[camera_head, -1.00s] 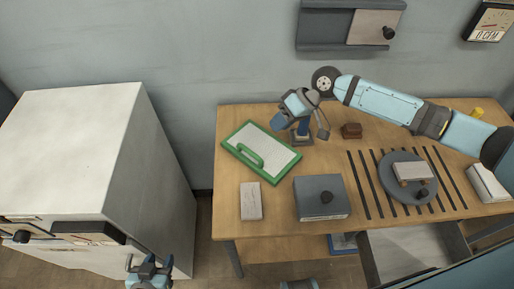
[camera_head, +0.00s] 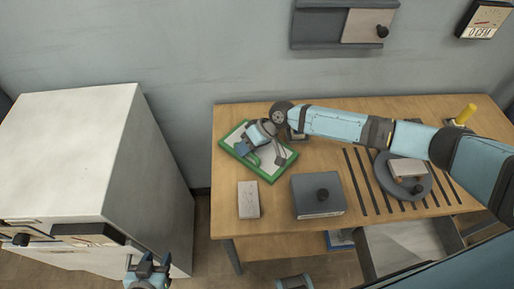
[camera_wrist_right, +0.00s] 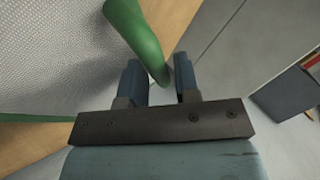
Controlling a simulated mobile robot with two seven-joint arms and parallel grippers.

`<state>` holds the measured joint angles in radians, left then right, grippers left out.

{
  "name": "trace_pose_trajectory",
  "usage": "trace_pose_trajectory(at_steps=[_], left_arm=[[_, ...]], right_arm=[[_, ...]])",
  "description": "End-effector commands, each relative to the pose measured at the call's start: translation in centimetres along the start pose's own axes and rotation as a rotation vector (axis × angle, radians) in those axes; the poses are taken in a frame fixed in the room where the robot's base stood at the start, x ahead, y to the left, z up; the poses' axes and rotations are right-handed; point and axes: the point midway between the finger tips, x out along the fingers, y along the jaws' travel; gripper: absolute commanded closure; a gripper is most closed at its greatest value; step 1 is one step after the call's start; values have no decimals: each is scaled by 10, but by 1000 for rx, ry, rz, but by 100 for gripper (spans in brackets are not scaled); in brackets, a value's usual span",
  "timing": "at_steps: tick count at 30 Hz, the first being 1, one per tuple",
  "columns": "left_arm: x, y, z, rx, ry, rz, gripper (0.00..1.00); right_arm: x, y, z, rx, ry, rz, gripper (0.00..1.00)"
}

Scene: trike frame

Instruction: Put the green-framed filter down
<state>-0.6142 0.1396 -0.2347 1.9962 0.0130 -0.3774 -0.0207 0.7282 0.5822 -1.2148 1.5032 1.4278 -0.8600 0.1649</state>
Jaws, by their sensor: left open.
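The green-framed filter (camera_head: 283,170) lies on the wooden table at its left end, a pale panel with a green rim and a green handle. The handle (camera_wrist_right: 138,32) also shows in the right wrist view. My right gripper (camera_head: 244,149) is over the filter, at the handle, and hides part of the panel. In the right wrist view its two fingers (camera_wrist_right: 160,82) stand apart with the end of the handle between or just beyond them; contact cannot be told. My left gripper (camera_head: 148,262) is open and empty at the lower left, away from the table.
A round grey plate (camera_head: 420,188) and dark slots (camera_head: 357,183) lie to the right. A white cabinet (camera_head: 70,150) stands left, across a gap.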

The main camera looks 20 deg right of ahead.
Motion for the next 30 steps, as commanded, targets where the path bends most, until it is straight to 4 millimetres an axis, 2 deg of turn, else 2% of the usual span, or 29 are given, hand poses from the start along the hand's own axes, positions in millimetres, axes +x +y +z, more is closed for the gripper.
trace_pose_trajectory(at_steps=[7, 10, 11, 23, 30], left_arm=[[0, 0, 2, 0, -4, 0, 57], [1, 0, 3, 0, -6, 0, 57], [1, 0, 3, 0, -6, 0, 57], [0, 0, 2, 0, -5, 0, 57], [0, 0, 1, 0, -2, 0, 57]], right_arm=[[1, 0, 0, -1, 0, 0, 73], [1, 0, 0, -1, 0, 0, 96], [1, 0, 0, -1, 0, 0, 100], [-1, -1, -1, -1, 1, 0, 100], [-20, -14, -9, -3, 3, 1, 100]])
